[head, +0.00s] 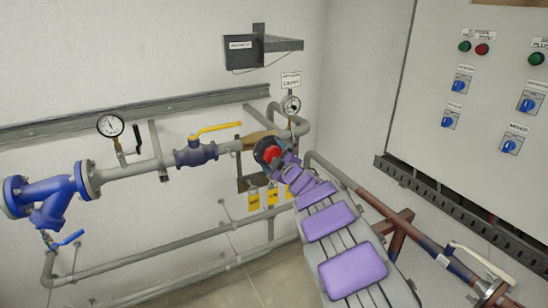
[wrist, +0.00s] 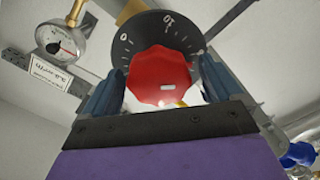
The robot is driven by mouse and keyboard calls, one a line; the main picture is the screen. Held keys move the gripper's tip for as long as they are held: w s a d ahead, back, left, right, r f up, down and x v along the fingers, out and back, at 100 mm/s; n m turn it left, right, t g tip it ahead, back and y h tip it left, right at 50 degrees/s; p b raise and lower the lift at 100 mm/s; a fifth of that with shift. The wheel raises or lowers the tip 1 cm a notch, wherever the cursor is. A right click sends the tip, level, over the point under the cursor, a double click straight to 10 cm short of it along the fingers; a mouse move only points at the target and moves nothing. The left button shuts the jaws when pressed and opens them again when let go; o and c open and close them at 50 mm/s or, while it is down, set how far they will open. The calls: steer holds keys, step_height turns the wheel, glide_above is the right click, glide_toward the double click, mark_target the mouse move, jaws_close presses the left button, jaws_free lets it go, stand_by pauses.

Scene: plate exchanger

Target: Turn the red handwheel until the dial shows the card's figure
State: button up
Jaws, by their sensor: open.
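The red handwheel (wrist: 160,78) sits in front of a round black scale plate (wrist: 150,35) with white marks and figures. In the head view the handwheel (head: 271,154) is on the pipe, partly behind my arm. My gripper (wrist: 163,82) is open, with one blue finger on each side of the handwheel; I cannot tell whether they touch it. In the head view my gripper (head: 284,163) is at the wheel. A round dial gauge (head: 291,105) stands above it and shows in the wrist view (wrist: 60,40). A white card (head: 291,79) is above the gauge; its figure is too small to read.
A second gauge (head: 110,125), a yellow lever valve (head: 215,128) and a blue strainer (head: 50,190) are on the pipe to the left. Yellow tags (head: 254,198) hang below the wheel. A grey control cabinet (head: 470,100) stands at right. A dark shelf box (head: 243,50) is above.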

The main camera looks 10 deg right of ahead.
steer(key=shift+c, duration=0.3)
steer(key=c, duration=1)
steer(key=shift+o, duration=0.2)
steer(key=m+p, duration=0.2)
steer(key=p, duration=0.1)
steer(key=shift+r, duration=0.15)
steer(key=shift+f+m+p, duration=0.25)
steer(key=shift+m+p, duration=1.05)
steer(key=shift+p, duration=0.05)
steer(key=o, duration=1)
steer(key=shift+s+d, duration=0.1)
steer(key=b+v, duration=0.1)
steer(key=v, duration=1.6)
